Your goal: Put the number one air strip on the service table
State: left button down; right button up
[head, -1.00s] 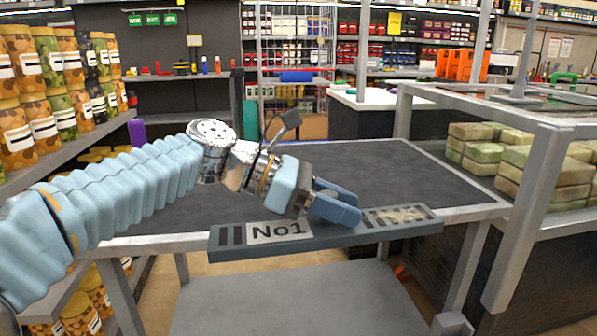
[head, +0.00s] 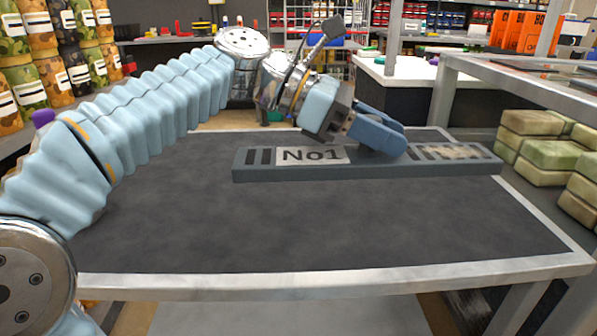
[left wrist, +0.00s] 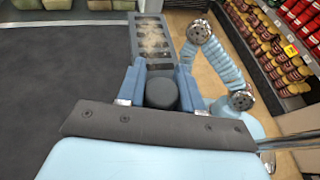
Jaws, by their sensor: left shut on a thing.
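The number one air strip (head: 300,173) is a long grey bar with a white "No1" label and slots at its right end. My left gripper (head: 378,134) is shut on it near the middle. In the left wrist view the fingers (left wrist: 161,90) close around a dark round knob, and the strip (left wrist: 136,40) extends beyond them. The service table (head: 300,225) has a dark top with a light metal rim. In the head view the strip lies across the back half of the top; whether it touches cannot be told. My right gripper is not in view.
The dark table top is bare in front of the strip. A metal frame (head: 520,85) stands on the right, with stacked green-beige blocks (head: 550,155) below it. A shelf of patterned jars (head: 35,60) is at the left.

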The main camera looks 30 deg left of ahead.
pick_arm(q)
jog(key=a+f, duration=0.2)
jog(key=a, duration=0.2)
jog(key=a+f+b, duration=0.1)
jog(key=a+f, duration=0.2)
jog(key=a, duration=0.1)
jog(key=a+f+b, duration=0.1)
jog(key=a+f, duration=0.2)
jog(key=a, duration=0.1)
jog(key=shift+s+f, duration=0.1)
jog(key=shift+f, duration=0.1)
jog(key=shift+a+f+b, duration=0.3)
jog(key=shift+a+f, duration=0.05)
jog(key=shift+f, duration=0.1)
notch_tip(320, 180, down, 3)
jog(key=shift+a+f+b, duration=0.15)
jog(key=shift+f+b, duration=0.05)
jog(key=shift+b, duration=0.3)
jog(key=shift+r, duration=0.1)
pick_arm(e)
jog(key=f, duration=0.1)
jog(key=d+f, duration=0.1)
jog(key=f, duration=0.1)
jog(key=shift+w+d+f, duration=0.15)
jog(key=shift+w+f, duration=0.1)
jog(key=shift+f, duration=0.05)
pick_arm(q)
jog(key=c, duration=0.7)
grip_release()
jog(key=shift+c, duration=0.2)
